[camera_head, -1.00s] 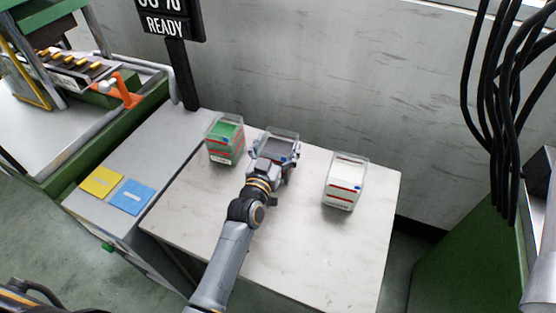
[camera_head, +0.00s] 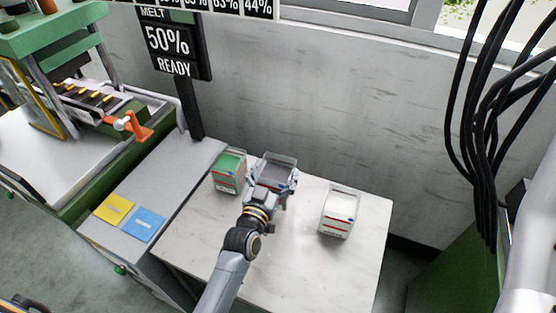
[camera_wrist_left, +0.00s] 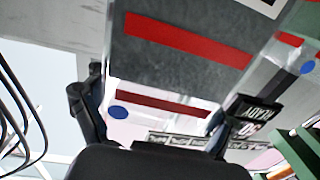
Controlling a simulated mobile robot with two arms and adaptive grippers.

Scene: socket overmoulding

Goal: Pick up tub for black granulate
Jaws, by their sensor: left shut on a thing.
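The tub for black granulate (camera_head: 277,161) is a clear-walled tub with dark grey contents, at the back of the white table between two other tubs. My left gripper (camera_head: 270,180) is shut on it from the front and hides much of its near side. In the left wrist view the tub (camera_wrist_left: 185,65) fills the upper middle, with dark contents, red stripes and a blue dot. The gripper's fingers (camera_wrist_left: 155,120) stand on both sides of it. I cannot tell whether the tub touches the table. My right gripper is not in view.
A tub of green granulate (camera_head: 229,172) stands close at the left. A tub of white granulate (camera_head: 340,210) stands at the right. Yellow (camera_head: 113,209) and blue (camera_head: 143,224) cards lie on the grey bench. A sign on a post (camera_head: 188,100) stands behind. The table's (camera_head: 300,265) front is clear.

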